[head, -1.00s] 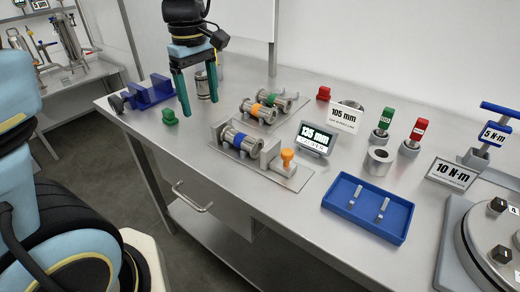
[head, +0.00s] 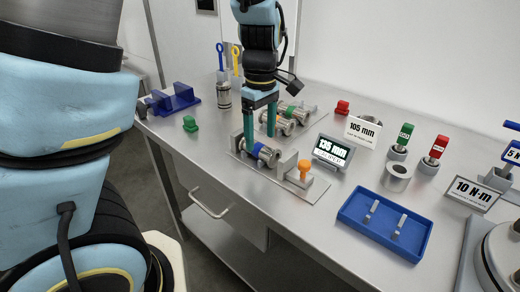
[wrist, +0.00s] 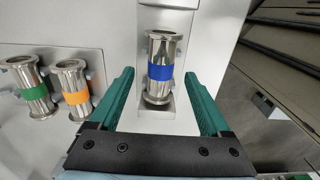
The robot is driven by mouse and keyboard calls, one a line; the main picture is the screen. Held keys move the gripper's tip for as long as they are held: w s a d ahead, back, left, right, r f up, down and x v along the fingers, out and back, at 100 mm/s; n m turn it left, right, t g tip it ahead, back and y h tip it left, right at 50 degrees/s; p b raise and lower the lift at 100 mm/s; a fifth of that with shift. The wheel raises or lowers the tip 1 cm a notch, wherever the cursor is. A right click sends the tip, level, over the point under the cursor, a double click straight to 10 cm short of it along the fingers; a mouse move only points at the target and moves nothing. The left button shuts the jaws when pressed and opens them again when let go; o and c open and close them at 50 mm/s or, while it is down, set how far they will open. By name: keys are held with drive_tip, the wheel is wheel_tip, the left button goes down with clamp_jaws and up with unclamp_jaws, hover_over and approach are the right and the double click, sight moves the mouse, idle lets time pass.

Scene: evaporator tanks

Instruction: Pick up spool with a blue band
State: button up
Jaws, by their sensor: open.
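The spool with a blue band (head: 264,152) is a shiny metal cylinder with flanged ends, lying on a metal plate. It also shows in the wrist view (wrist: 160,72), upright in the picture and between the two finger lines. My gripper (head: 260,140) is open and empty, its green fingers pointing down at the blue-banded spool. In the wrist view my gripper (wrist: 158,78) has one finger on each side of the spool, with gaps. I cannot tell whether the fingertips reach down to its level. In the head view the fingers hide part of it.
Spools with an orange band (wrist: 73,98) and a green band (wrist: 32,90) lie beside it on another plate. An orange-knobbed block (head: 302,175) and a 135 mm display (head: 333,150) stand to the right. A blue tray (head: 384,224) is at the front right.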

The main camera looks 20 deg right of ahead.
sight(260, 145)
wheel_tip(260, 145, down, 3)
drive_tip(key=shift+a+f, duration=0.1)
drive_tip(key=shift+f, duration=0.05)
clamp_jaws()
idle(0.7)
